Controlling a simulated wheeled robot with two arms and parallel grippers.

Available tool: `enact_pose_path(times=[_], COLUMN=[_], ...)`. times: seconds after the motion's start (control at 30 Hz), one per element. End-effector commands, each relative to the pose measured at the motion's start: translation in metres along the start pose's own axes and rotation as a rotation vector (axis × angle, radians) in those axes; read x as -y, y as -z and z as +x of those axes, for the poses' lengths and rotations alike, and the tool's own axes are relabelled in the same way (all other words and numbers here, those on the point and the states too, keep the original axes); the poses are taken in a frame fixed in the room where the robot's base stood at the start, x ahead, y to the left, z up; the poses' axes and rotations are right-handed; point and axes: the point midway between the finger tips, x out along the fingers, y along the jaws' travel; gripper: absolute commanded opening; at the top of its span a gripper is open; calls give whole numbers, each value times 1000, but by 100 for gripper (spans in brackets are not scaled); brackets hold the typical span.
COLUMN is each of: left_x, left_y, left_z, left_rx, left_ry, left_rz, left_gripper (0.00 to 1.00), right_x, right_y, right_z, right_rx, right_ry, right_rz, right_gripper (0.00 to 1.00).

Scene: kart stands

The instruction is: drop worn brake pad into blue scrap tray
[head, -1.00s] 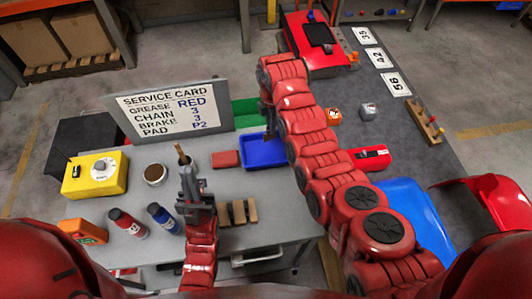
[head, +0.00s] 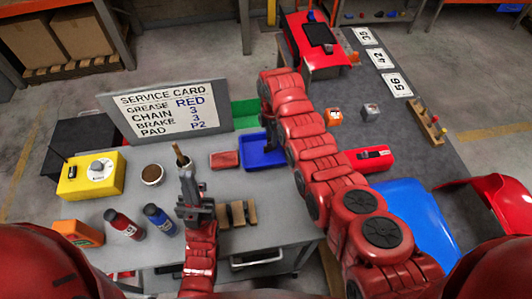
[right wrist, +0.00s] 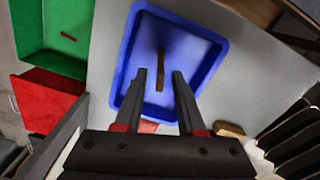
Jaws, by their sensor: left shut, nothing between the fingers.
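The blue scrap tray (head: 253,157) sits on the grey table, partly hidden by my right arm in the head view. In the right wrist view the blue tray (right wrist: 218,45) lies below my right gripper (right wrist: 163,75), whose fingers are spread apart. A narrow brown worn brake pad (right wrist: 160,70) shows over the tray floor, between and beyond the fingertips, touching neither. I cannot tell whether it rests on the floor. My left gripper (head: 186,172) is shut and empty above the table, near an upright brown handle (head: 180,154). Several brown pads (head: 237,213) lie right of it.
A red block (head: 224,159) lies left of the tray and a green tray (head: 245,112) behind it. Red (head: 122,224) and blue (head: 159,219) bottles, a yellow box (head: 91,175) and a tin (head: 152,174) stand at left. The service card (head: 170,108) stands behind.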

Motion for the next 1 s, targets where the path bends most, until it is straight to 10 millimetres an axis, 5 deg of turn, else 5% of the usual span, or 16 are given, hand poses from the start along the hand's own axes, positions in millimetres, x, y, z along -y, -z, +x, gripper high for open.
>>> enact_pose_path(times=[0.53, 0.73, 0.8, 1.0], left_x=[0, -2, 0, 0], left_y=[-2, -5, -2, 0], left_z=[-9, -30, -11, 3], left_rx=[0, 0, 0, 0], left_ry=[0, 0, 0, 0], left_rz=[0, 0, 0, 0], left_gripper=[0, 0, 0, 0], right_x=[-2, -2, -2, 0], right_y=[0, -1, -2, -2], right_z=[-15, -55, -84, -117], right_rx=[1, 1, 0, -2], right_ry=[-4, -10, -8, 1], right_rz=[-1, 0, 1, 1], right_gripper=[45, 45, 45, 45])
